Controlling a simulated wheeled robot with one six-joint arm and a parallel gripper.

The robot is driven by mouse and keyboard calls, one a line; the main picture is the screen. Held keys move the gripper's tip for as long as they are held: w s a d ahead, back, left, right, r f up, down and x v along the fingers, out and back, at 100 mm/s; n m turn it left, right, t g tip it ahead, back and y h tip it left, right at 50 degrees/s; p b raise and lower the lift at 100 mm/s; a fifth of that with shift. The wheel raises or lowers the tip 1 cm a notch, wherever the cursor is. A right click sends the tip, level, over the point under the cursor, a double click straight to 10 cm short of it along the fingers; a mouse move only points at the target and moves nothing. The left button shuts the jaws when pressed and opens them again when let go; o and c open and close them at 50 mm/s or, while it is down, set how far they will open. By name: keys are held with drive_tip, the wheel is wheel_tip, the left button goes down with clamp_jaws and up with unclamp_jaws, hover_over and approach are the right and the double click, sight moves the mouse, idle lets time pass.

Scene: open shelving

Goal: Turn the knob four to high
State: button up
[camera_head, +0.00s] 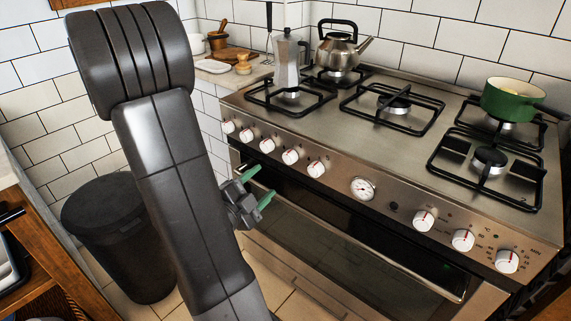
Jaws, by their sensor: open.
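The stove (330,137) fills the right of the head view. Its front panel carries a row of white-faced knobs: a left group of several, with the first (228,127) at the far left and the rightmost of that group (316,169) left of the round gauge, and three more right of it, including one (424,220). I cannot tell which knob is number four by label, or read the settings. My gripper (259,192), with green fingertips, is open and empty. It appears below the left knobs, in front of the oven door, apart from the knobs.
A moka pot (287,62), a steel kettle (340,50) and a green pan (511,100) stand on the burners. The oven handle (385,268) runs below the panel. A black bin (115,235) stands left of my arm, and a wooden cabinet (50,265) at far left.

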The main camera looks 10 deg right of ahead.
sight(287, 160)
drive_tip(key=x, duration=1.1)
drive_tip(key=shift+c, duration=0.5)
drive_tip(key=shift+s, duration=0.1)
drive_tip(key=c, duration=0.9)
